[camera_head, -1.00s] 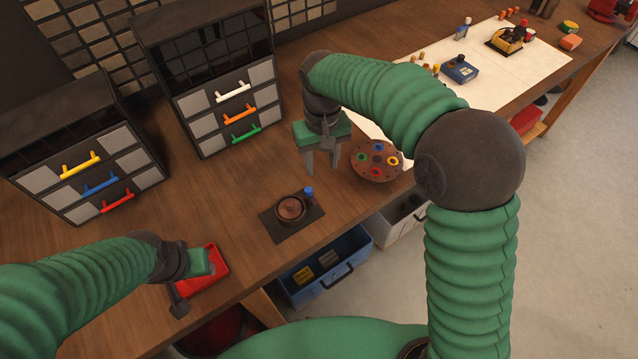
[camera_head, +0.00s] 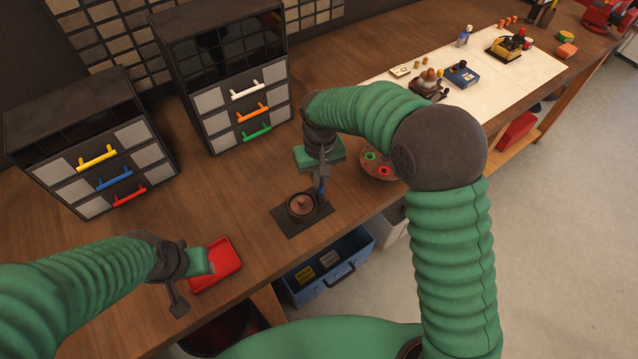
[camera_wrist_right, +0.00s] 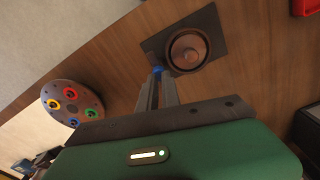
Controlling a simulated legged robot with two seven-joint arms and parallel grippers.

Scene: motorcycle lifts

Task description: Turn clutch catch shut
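A round brown clutch (camera_head: 302,206) sits on a dark square plate (camera_head: 287,222) on the bench. It also shows in the right wrist view (camera_wrist_right: 188,50). A small blue knob (camera_head: 322,188), which looks like the catch, stands at the plate's back right corner. In the wrist view the blue knob (camera_wrist_right: 160,69) shows right at the fingertips. My right gripper (camera_head: 320,184) points down over the knob; whether its fingers grip the knob is unclear. My left gripper (camera_head: 179,305) hangs beside the red tray, apart from the clutch; its finger gap is not clear.
A red tray (camera_head: 232,275) lies left of the clutch. A round plate with coloured rings (camera_head: 366,168) is partly behind my right arm. Two drawer cabinets (camera_head: 90,140) (camera_head: 220,75) stand at the back. A blue bin (camera_head: 345,282) is below the bench edge.

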